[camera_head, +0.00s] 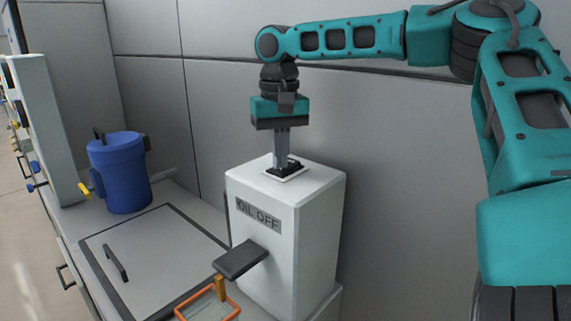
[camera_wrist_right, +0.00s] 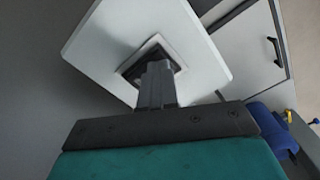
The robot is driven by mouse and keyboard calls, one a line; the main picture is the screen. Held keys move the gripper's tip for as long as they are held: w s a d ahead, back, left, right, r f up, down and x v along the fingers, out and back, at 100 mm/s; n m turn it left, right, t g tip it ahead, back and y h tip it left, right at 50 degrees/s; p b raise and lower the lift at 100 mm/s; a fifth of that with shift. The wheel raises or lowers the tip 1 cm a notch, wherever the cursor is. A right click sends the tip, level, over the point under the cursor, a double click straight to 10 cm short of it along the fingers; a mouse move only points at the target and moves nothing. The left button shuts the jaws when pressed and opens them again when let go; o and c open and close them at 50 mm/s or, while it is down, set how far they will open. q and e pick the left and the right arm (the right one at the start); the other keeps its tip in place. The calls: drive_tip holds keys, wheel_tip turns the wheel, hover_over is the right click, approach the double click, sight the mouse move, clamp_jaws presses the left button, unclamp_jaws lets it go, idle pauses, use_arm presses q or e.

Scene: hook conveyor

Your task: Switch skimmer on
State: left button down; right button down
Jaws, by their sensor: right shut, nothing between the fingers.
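The skimmer is a white upright box (camera_head: 318,230) with a dark label on its front reading "OIL OFF" (camera_head: 258,215). A black rocker switch (camera_head: 290,167) in a light frame sits on its top face. My right gripper (camera_head: 281,160) points straight down with its fingers shut at the switch; the fingers hide part of it. In the right wrist view the shut fingers (camera_wrist_right: 158,75) end over the dark switch (camera_wrist_right: 150,60) on the white top. I cannot tell whether they press on it. My left gripper is not in view.
A dark spout (camera_head: 240,259) juts from the box front above an orange-rimmed container (camera_head: 208,303). A hatch with a black handle (camera_head: 116,263) lies left of the box. A blue bucket (camera_head: 121,175) stands further left. A grey wall (camera_head: 400,150) is close behind.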

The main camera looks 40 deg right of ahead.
wheel_tip(320, 180, up, 7)
idle(0.8)
idle(0.5)
